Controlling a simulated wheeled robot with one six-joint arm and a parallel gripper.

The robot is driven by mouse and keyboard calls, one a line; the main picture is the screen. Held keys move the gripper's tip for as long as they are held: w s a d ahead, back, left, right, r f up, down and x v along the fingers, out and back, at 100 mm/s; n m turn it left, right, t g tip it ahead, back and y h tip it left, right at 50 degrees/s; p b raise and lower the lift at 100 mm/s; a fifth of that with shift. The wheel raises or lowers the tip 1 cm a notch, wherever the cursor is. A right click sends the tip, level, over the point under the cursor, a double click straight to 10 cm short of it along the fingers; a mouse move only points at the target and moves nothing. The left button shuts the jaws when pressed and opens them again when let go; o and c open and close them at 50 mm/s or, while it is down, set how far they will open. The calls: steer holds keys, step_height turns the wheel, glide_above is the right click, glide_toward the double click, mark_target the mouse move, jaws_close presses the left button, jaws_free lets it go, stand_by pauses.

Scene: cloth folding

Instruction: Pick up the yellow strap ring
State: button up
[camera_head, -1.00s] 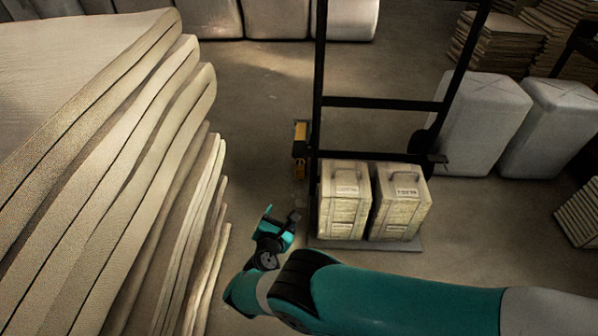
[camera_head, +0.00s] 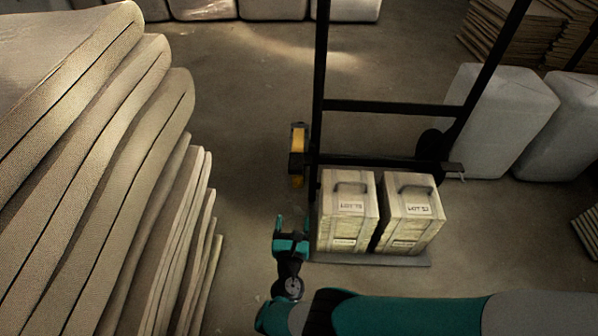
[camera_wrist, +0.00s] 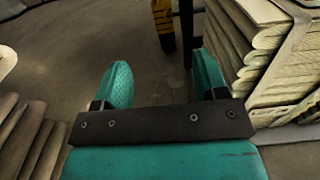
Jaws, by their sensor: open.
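The yellow strap ring (camera_head: 299,139) is seen nearly edge-on at the left upright of the black cart frame, with a dark part across its lower half. In the wrist view the ring (camera_wrist: 162,18) shows at the top centre, yellow with dark markings, cut off by the picture edge. My gripper (camera_head: 292,224) is open and empty, below the ring in the head view and apart from it. In the wrist view my teal fingers (camera_wrist: 161,78) stand wide apart, with the ring beyond the gap between them. How the ring is held to the frame is unclear.
The black cart frame (camera_head: 390,107) rises close beside the ring. Two strapped crates (camera_head: 347,210) stand on the cart's grey base, right of my gripper. Stacked folded cloth (camera_head: 95,150) fills the left. Pale wrapped bales (camera_head: 500,125) stand at right. Floor between cloth and cart is clear.

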steer(key=b, duration=0.9)
glide_toward(298, 182)
steer(key=w, duration=0.2)
steer(key=w+b, duration=0.2)
steer(key=b, duration=0.5)
steer(key=shift+w+a+f, duration=0.1)
steer(key=shift+w+a, duration=0.05)
steer(key=shift+w, duration=0.15)
steer(key=shift+w+b, duration=0.75)
steer(key=shift+b, duration=0.25)
steer(key=shift+w+r+b, duration=0.3)
steer(key=shift+w+b, duration=0.05)
steer(key=shift+w, duration=0.05)
steer(key=w+b, duration=0.4)
steer(key=shift+w+d+f, duration=0.2)
steer(key=shift+f, duration=0.1)
steer(key=shift+w+r+b, duration=0.15)
steer(key=shift+w+b, duration=0.15)
steer(key=shift+w, duration=0.15)
steer(key=c, duration=1)
steer(key=shift+c, duration=0.2)
